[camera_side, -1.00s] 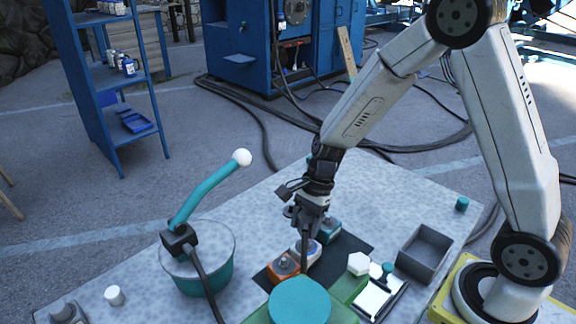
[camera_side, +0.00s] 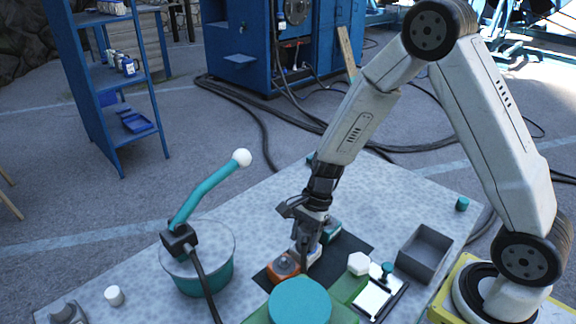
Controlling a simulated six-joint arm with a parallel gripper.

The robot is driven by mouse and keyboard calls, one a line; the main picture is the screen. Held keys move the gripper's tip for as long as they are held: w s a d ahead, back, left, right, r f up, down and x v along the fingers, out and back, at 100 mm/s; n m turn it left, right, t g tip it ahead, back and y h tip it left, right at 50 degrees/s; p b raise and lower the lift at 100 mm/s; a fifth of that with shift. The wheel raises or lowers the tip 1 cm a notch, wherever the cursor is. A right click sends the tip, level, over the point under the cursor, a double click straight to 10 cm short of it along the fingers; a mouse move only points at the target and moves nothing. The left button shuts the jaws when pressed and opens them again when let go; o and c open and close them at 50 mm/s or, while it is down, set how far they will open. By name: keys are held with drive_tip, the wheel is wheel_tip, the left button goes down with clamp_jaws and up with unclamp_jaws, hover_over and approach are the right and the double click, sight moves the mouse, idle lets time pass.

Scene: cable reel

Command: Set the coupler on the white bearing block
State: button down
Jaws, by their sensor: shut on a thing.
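My gripper (camera_side: 304,246) points down over the row of bearing blocks on the dark mat (camera_side: 352,254). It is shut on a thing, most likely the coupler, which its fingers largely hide. The white bearing block (camera_side: 315,253) shows only in part, directly below and beside my fingertips. I cannot tell whether the held coupler touches it. An orange block (camera_side: 283,268) with a grey top stands to the left. A teal block (camera_side: 331,229) stands behind to the right, partly covered by my gripper.
A teal round disc (camera_side: 300,300) stands in front. A white hexagonal piece (camera_side: 359,263) and a small teal cylinder (camera_side: 387,269) are to the right, near an open grey bin (camera_side: 424,252).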

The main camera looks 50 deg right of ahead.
idle(0.4)
unclamp_jaws()
drive_tip(key=shift+v, duration=3.9)
drive_tip(key=shift+s, duration=0.1)
drive_tip(key=s+r+n+t+h, duration=0.1)
drive_tip(key=s+n, duration=0.3)
drive_tip(key=n, duration=0.4)
drive_tip(key=s+d+r+n+t+h, duration=0.1)
drive_tip(key=s+n+t+h, duration=0.1)
drive_tip(key=s+n, duration=0.3)
drive_tip(key=n+h, duration=0.1)
drive_tip(key=n, duration=0.3)
drive_tip(key=shift+d, duration=0.35)
